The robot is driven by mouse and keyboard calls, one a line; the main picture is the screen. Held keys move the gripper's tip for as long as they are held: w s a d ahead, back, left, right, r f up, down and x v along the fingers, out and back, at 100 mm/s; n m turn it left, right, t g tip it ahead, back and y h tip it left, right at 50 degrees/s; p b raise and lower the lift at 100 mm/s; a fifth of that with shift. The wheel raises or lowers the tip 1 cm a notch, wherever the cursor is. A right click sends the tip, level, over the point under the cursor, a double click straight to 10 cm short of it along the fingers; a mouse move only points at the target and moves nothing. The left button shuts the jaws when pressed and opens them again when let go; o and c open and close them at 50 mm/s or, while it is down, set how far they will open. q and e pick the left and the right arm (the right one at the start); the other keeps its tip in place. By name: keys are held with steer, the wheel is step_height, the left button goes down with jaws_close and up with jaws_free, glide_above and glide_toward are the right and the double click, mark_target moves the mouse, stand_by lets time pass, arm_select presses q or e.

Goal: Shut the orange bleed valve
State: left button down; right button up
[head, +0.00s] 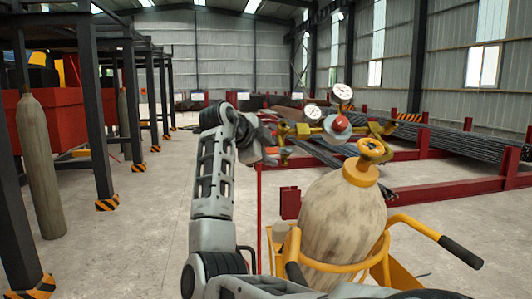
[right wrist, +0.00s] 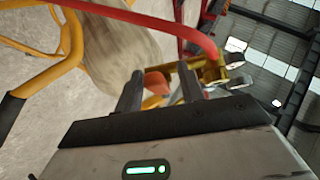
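A brass regulator manifold (head: 300,130) sits beyond the top of a tan gas cylinder (head: 343,215). Small orange parts (head: 284,156) show at its left end, close to my right gripper (head: 268,152); I cannot tell the bleed valve's handle position. In the right wrist view my right gripper (right wrist: 160,92) has its two dark fingers apart. An orange knob (right wrist: 156,82) shows in the gap between them, just beyond the tips; contact cannot be told. A red round knob (head: 341,123) is at the manifold's middle. My left gripper is not in view.
Two white gauges (head: 343,92) stand above the manifold. A red hose (right wrist: 150,18) crosses the wrist view. Red racks with rebar (head: 455,150) lie behind; open floor is at left.

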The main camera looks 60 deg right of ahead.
steer(key=shift+w+a, duration=0.1)
steer(key=shift+w, duration=0.05)
steer(key=shift+a, duration=0.2)
steer(key=b+v, duration=0.2)
steer(key=v, duration=1.3)
steer(key=shift+a+r, duration=0.15)
steer(key=shift+r, duration=0.15)
